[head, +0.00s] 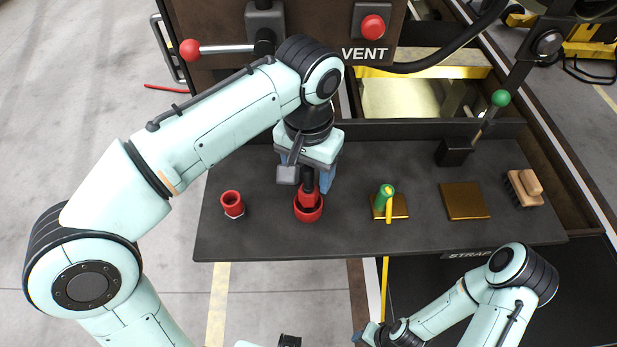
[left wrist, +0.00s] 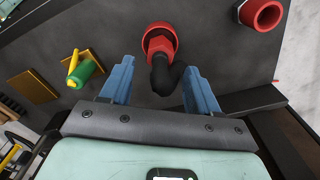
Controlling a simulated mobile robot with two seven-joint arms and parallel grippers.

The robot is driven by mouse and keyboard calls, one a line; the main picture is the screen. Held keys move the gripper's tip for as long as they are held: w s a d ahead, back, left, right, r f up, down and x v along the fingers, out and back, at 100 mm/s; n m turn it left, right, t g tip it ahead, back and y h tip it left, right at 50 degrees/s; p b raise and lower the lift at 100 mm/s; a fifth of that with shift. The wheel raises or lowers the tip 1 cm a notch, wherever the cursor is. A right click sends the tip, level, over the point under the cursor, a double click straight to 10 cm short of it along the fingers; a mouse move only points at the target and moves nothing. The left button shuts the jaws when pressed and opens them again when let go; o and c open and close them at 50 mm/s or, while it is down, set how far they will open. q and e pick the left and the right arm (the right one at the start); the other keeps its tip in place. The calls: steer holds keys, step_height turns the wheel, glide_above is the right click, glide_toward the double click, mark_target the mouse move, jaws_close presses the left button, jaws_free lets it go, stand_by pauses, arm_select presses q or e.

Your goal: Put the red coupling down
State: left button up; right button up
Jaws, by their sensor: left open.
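A red coupling (head: 308,210) with a dark bent neck stands on the dark shelf, below my left gripper (head: 309,182). In the left wrist view the red coupling (left wrist: 160,40) and its black neck lie ahead of and between the two blue fingers. My left gripper (left wrist: 160,88) is open, with gaps beside the neck. Part of the coupling is hidden by the gripper in the head view. My right gripper (head: 366,334) is low at the bottom edge, and its jaws are too small to judge.
The dark shelf (head: 425,215) also carries a red socket (head: 232,204) to the left, a green-and-yellow piece (head: 386,198) on a brass plate, a bare brass plate (head: 464,201) and a wooden brush (head: 525,187). A green-knobbed lever (head: 490,112) and a red-knobbed lever (head: 215,49) stand behind.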

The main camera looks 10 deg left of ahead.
arm_select(q)
step_height(320, 180, up, 8)
steer(key=shift+w+f+p, duration=0.15)
steer(key=shift+p, duration=0.9)
steer(key=shift+r, duration=0.2)
arm_select(e)
steer(key=w+r, duration=0.3)
steer(key=shift+r, duration=0.15)
steer(key=shift+s, duration=0.1)
